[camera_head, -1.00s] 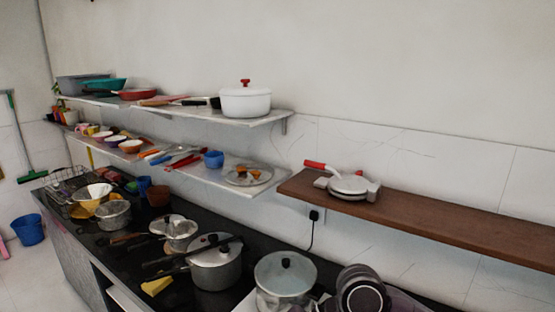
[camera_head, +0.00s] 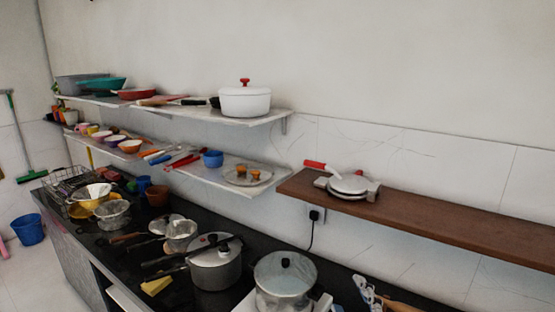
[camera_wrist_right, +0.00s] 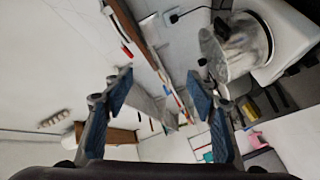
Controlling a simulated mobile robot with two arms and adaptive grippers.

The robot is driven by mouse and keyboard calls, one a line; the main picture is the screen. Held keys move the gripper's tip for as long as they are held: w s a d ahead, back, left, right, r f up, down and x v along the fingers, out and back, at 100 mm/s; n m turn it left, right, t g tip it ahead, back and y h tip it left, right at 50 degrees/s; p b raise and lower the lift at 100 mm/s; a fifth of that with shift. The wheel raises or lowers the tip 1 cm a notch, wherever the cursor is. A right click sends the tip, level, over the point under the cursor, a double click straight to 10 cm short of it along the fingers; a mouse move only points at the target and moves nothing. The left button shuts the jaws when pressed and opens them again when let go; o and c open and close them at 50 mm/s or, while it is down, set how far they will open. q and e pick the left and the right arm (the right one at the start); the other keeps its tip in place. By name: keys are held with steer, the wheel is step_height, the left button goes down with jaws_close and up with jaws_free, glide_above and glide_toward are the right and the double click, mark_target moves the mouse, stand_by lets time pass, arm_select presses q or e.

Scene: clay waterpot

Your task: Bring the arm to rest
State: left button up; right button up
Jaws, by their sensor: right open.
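My right gripper (camera_head: 368,293) shows only in part at the bottom edge of the head view, right of the large lidded pot. In the right wrist view its two blue-padded fingers (camera_wrist_right: 159,92) stand wide apart. Nothing is between the pads; only shelves and the room show behind the gap. My left gripper is in neither view.
The lidded steel pot (camera_head: 285,279) stands close left of my right gripper; it also shows in the wrist view (camera_wrist_right: 245,45). The brown shelf (camera_head: 440,218) with a white-lidded appliance (camera_head: 350,187) runs above. More pots crowd the dark counter (camera_head: 85,232).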

steer(key=s+d+f+m+g+h, duration=0.1)
steer(key=s+d+f+m+g, duration=0.3)
steer(key=f, duration=0.4)
steer(key=s+d+f+m+g+h, duration=0.1)
steer(key=s+f+m+g, duration=0.2)
steer(key=s+f, duration=0.4)
steer(key=s+f+m+g, duration=0.25)
steer(key=s+f, duration=0.25)
steer(key=s, duration=0.3)
steer(key=s+f+m+g, duration=0.2)
steer(key=s+f+g, duration=0.2)
steer(key=s+f, duration=0.25)
step_height(320, 180, down, 29)
steer(key=s+g+b, duration=0.1)
steer(key=s+b, duration=0.1)
steer(key=b, duration=0.3)
arm_select(q)
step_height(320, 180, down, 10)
steer(key=b, duration=0.5)
arm_select(e)
steer(key=s+d+f, duration=0.1)
steer(key=s+f, duration=0.7)
steer(key=f, duration=0.3)
steer(key=s+d+f+g, duration=0.1)
steer(key=s+d+f, duration=0.1)
steer(key=s+f, duration=0.7)
steer(key=shift+s+d+f+n+y, duration=0.2)
steer(key=shift+d+f+n+y, duration=0.15)
steer(key=shift+f, duration=0.5)
